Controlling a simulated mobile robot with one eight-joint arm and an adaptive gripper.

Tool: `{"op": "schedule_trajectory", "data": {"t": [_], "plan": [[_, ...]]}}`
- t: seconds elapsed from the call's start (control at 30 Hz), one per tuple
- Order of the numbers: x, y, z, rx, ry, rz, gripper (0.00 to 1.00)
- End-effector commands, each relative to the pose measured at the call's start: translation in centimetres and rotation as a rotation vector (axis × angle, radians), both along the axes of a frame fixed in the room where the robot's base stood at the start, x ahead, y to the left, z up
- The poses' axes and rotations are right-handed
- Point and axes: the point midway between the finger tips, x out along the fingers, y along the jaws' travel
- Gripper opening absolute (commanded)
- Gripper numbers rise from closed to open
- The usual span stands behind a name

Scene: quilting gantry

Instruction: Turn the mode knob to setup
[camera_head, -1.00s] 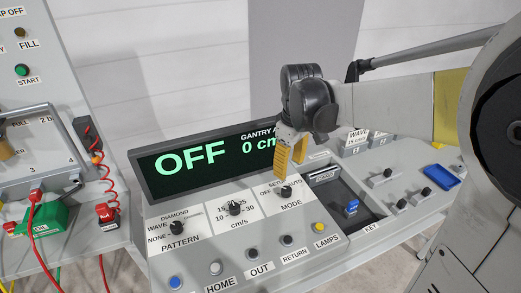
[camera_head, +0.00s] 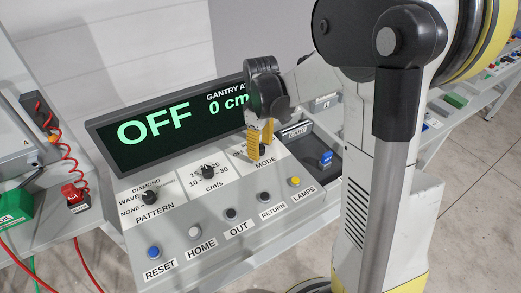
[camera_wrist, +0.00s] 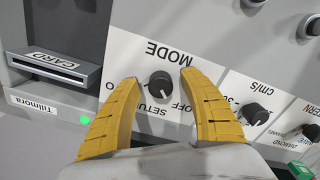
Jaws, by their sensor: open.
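The mode knob (camera_wrist: 160,85) is a small dark round knob on a white label plate, with MODE, OFF and SETUP readable upside down in the wrist view. The AUTO label is mostly hidden by a finger. My gripper (camera_head: 260,150) is open, its yellow fingers down at the knob. In the wrist view its fingertips (camera_wrist: 159,78) stand on either side of the knob, with a gap visible on both sides. In the head view the fingers hide much of the knob. The display (camera_head: 165,125) reads OFF in green.
The pattern knob (camera_head: 149,197) and the speed knob (camera_head: 207,171) sit left of the mode knob. A row of buttons, including a blue reset button (camera_head: 154,252), runs along the front. The card slot (camera_wrist: 52,65) is close beside one finger.

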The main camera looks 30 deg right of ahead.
Motion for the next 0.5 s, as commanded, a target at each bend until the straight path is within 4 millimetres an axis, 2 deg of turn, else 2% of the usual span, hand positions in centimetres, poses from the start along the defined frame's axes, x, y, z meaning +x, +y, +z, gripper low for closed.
{"op": "schedule_trajectory", "data": {"t": [0.27,0.4,0.43,0.5], "plan": [[-0.01,0.00,-0.08,0.000,0.000,0.000,0.50],[-0.01,0.01,-0.07,0.000,0.000,0.000,0.07],[-0.01,0.01,-0.08,0.000,0.000,0.000,0.00],[-0.01,0.00,-0.08,0.000,0.000,0.000,0.00]]}}
